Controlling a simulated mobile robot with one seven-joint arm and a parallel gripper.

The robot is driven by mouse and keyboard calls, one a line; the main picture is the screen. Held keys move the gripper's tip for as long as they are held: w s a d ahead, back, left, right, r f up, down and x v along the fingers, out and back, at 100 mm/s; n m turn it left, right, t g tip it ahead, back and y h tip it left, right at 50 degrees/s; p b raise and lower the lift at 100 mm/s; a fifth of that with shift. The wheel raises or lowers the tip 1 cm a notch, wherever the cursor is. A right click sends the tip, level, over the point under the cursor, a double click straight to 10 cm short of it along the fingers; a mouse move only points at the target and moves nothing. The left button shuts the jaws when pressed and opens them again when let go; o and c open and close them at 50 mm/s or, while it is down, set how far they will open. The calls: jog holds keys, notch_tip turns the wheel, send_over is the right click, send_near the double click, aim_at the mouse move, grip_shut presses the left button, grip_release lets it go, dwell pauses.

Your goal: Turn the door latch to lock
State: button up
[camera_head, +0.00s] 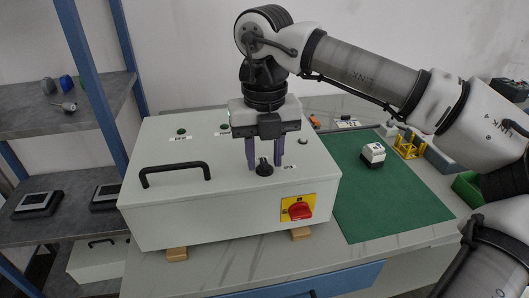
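The door latch, a black knob (264,167), stands on the top face of a grey-white cabinet box (150,215). My gripper (265,162) points down over the knob from above. Its two dark purple fingers are apart, one on the left and one on the right of the knob. A gap shows between the knob and the fingers, though contact behind the knob cannot be told. A small label lies just right of the knob, too small to read.
A black handle (174,174) rises from the box's left side. A red rotary switch on a yellow plate (299,208) is on its front. A green mat (385,210) with a small white device (373,154) lies to the right. A shelf rack (45,130) stands at left.

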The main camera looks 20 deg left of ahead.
aim_at(264, 163)
notch_tip(264, 163, up, 14)
dwell(0.6)
jog(key=shift+f, duration=0.15)
dwell(0.3)
